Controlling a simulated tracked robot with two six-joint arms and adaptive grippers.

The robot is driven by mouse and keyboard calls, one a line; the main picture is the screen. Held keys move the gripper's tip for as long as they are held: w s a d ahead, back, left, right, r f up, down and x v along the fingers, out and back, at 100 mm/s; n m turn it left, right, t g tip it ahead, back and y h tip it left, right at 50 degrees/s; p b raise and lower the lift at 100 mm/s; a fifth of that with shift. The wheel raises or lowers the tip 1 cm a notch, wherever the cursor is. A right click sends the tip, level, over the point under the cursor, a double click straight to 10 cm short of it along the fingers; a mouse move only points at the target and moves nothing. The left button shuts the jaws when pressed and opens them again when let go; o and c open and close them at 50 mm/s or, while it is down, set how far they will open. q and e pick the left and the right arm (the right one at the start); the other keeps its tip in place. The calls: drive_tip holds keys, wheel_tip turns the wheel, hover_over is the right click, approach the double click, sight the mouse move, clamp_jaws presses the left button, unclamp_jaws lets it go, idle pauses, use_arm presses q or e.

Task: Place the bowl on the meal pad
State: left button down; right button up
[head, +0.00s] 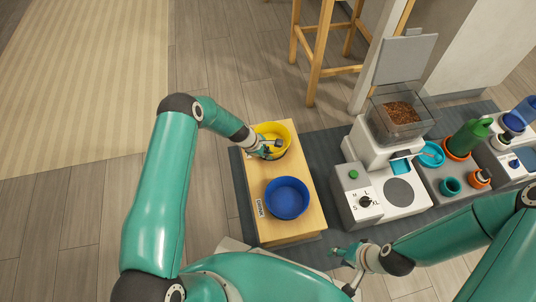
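A yellow bowl (284,130) sits at the far end of a low wooden stand, and a blue bowl (287,198) sits nearer to me on the same stand. My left gripper (268,149) is at the near left rim of the yellow bowl, with part of it over the bowl's inside. Its fingers are small and overlap the rim, so I cannot tell whether they are closed on it. A round dark grey pad (398,193) lies empty on the white base of the food dispenser. My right gripper (341,270) is open and empty, low at the right of the stand's near end.
The wooden stand (258,180) has a small label at its left edge. The dispenser (352,176) has a dial, a green button and a clear hopper (402,112) of kibble. Right of it, a grey unit (432,185) holds several cups and bottles. A stool (328,70) stands behind.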

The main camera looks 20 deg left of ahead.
use_arm(q)
drive_tip(key=c, duration=1.7)
unclamp_jaws()
drive_tip(key=shift+f, duration=0.1)
drive_tip(key=shift+c, duration=0.2)
drive_tip(key=o, duration=0.4)
drive_tip(key=shift+a+r, duration=0.15)
drive_tip(key=shift+r, duration=0.35)
drive_tip(key=p+v, duration=0.4)
drive_tip(key=v, duration=0.7)
drive_tip(key=s+d+m+g, duration=0.1)
drive_tip(key=s+d+m, duration=0.3)
drive_tip(key=s+m, duration=0.2)
drive_tip(key=s+d+r+m+g, duration=0.1)
drive_tip(key=s+d+m, duration=0.3)
drive_tip(key=s, duration=0.7)
drive_tip(key=s+d+m, duration=0.4)
drive_tip(key=s+m, duration=0.3)
drive_tip(key=s, duration=0.1)
drive_tip(key=shift+s+d+r+m+g, duration=0.15)
drive_tip(key=shift+d+r+m+g, duration=0.2)
drive_tip(key=shift+d+m+g, duration=0.05)
